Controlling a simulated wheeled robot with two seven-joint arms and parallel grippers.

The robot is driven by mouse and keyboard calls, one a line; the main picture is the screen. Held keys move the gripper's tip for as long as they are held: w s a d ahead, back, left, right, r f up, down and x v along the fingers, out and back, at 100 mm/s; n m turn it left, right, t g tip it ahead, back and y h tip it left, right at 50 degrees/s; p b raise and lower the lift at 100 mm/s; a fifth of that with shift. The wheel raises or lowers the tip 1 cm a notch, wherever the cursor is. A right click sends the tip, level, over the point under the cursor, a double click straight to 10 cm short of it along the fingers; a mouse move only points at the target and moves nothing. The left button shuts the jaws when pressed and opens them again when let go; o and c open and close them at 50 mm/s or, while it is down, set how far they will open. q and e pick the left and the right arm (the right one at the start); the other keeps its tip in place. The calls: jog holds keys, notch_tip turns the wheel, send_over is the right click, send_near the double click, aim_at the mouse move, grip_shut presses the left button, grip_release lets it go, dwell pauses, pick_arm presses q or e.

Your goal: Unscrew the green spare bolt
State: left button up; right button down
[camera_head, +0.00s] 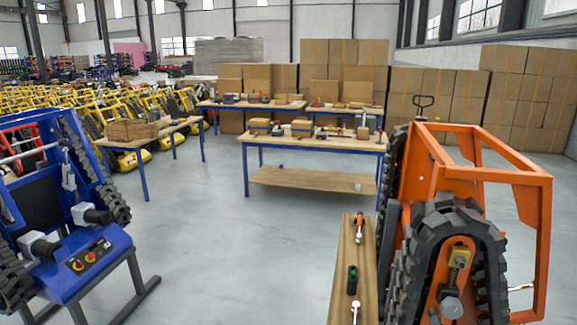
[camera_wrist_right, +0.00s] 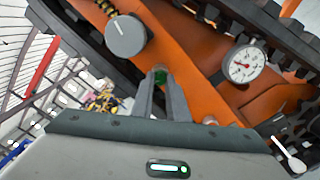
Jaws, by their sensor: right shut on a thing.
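The green spare bolt (camera_wrist_right: 160,77) shows in the right wrist view as a small green end between my fingertips, against the orange side of the tracked carrier (camera_wrist_right: 205,105). My right gripper (camera_wrist_right: 161,84) is shut on it. The fingers hide most of the bolt, so I cannot tell how far its thread is in. In the head view, the orange carrier (camera_head: 520,176) stands at the right. The bolt and my right gripper do not show there. My left gripper is in neither view.
A grey knob (camera_wrist_right: 126,36) and a dial gauge (camera_wrist_right: 243,64) sit on the carrier near my right gripper. A narrow wooden bench (camera_head: 345,285) with tools stands left of the carrier. A blue carrier (camera_head: 75,260) is at the left. Open floor (camera_head: 230,240) lies between.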

jog(key=n, duration=0.9)
jog(key=shift+r+n, duration=0.1)
jog(key=shift+n, duration=0.2)
jog(key=c, duration=1.9)
grip_release()
jog(key=shift+o, duration=0.2)
jog(key=shift+w, duration=0.1)
jog(key=m+b, duration=0.3)
jog(key=m, duration=0.6)
jog(key=shift+m, duration=0.4)
